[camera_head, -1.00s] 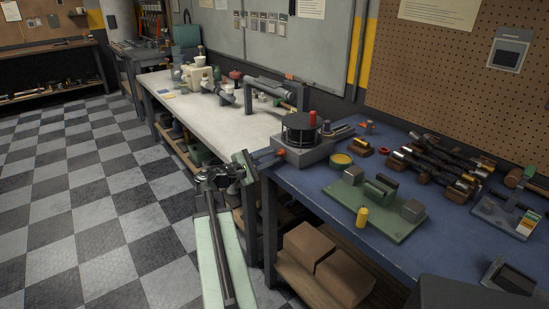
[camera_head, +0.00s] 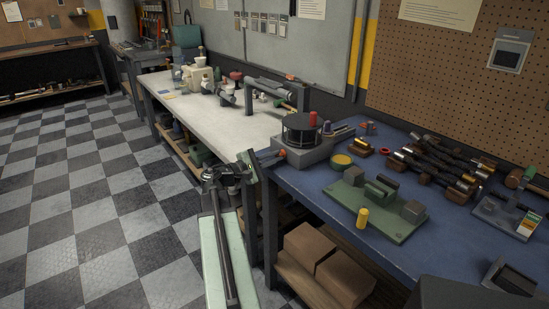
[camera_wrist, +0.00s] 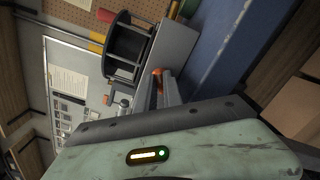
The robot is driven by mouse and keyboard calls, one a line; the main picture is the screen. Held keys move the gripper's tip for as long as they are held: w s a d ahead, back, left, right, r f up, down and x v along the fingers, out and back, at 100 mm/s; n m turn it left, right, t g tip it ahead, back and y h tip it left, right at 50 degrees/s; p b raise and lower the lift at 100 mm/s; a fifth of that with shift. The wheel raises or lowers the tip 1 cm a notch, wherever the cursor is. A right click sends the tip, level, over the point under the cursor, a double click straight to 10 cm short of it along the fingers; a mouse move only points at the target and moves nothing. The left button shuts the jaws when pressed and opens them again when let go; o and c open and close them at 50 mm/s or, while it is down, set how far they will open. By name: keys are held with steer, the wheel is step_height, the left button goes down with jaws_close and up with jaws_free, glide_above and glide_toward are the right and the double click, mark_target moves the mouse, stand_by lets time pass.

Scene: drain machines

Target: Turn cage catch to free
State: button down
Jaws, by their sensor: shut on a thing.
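The drain machine's black cage (camera_head: 301,130) stands on a grey base block (camera_head: 303,152) at the left end of the blue bench. An orange-tipped piece (camera_head: 282,153), which looks like the cage catch, sticks out at the block's near left corner. My gripper (camera_head: 275,155) reaches it from the left, at the bench edge. In the wrist view my gripper's narrow fingers (camera_wrist: 163,90) are shut on the orange catch (camera_wrist: 157,74), beside the grey block (camera_wrist: 172,58). The black cage (camera_wrist: 129,47) shows to the upper left there. The fingers partly hide the catch.
A green plate with metal blocks (camera_head: 375,208), a yellow cylinder (camera_head: 362,218) and several dark shafts (camera_head: 435,168) lie on the blue bench (camera_head: 310,190). A white bench (camera_head: 225,120) stands to the left. The checkered floor (camera_head: 80,190) is clear.

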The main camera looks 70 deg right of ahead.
steer(key=m, duration=0.6)
steer(key=shift+f+m, duration=0.2)
steer(key=shift+m, duration=0.2)
stand_by(0.4)
steer(key=c, duration=1.8)
jaws_free()
steer(key=shift+o, duration=0.2)
steer(key=shift+a, duration=0.1)
steer(key=v, duration=0.7)
steer(key=shift+w+a, duration=0.2)
steer(key=shift+a, duration=0.1)
